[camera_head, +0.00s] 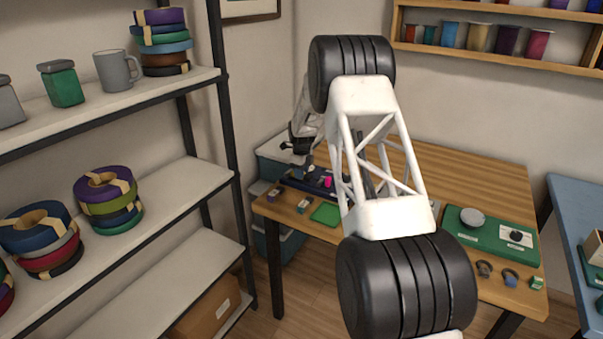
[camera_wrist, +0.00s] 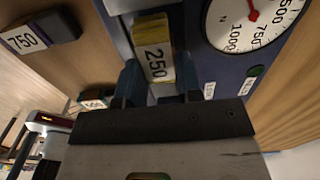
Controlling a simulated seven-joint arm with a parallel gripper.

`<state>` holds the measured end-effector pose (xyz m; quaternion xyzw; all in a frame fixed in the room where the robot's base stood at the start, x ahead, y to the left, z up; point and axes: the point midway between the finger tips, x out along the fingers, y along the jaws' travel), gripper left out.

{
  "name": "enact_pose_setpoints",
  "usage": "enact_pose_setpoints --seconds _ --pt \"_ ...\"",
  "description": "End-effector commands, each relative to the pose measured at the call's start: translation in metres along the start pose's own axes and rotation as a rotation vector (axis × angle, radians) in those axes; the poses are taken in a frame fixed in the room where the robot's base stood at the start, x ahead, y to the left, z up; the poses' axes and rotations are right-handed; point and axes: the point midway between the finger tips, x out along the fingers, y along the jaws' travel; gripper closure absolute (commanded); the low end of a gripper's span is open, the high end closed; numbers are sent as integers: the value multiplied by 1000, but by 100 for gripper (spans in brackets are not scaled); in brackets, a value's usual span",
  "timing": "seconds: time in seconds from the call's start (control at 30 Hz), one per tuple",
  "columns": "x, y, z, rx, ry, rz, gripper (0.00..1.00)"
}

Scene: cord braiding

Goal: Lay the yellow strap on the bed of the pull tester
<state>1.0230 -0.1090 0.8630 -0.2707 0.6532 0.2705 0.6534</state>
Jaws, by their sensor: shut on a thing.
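My gripper (camera_wrist: 160,82) is shut on the yellow strap (camera_wrist: 151,33), a short yellow piece with a white label reading 250, held between the two dark fingers in the wrist view. The pull tester (camera_wrist: 218,62) is a dark blue body with a round dial, red needle and green button, close beside the strap on the right. The strap's far end lies over or just above a dark channel of the tester; I cannot tell whether it touches. In the head view the tester (camera_head: 297,184) is at the table's left, and the strap cannot be made out.
A dark piece labelled 750 (camera_wrist: 45,32) lies to the left in the wrist view. In the head view a green mat (camera_head: 326,213) lies at the table's front left. A green board (camera_head: 480,233) is on the right. My arm hides the table's middle.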

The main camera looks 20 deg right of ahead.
Motion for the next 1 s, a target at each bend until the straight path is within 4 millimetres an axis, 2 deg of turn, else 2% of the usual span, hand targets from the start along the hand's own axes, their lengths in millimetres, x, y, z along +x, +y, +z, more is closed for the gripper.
enact_pose_setpoints --seconds 0.97,1.0 --pt "6 0 0 0 0 0 91" --pt "6 0 0 0 0 0 62"
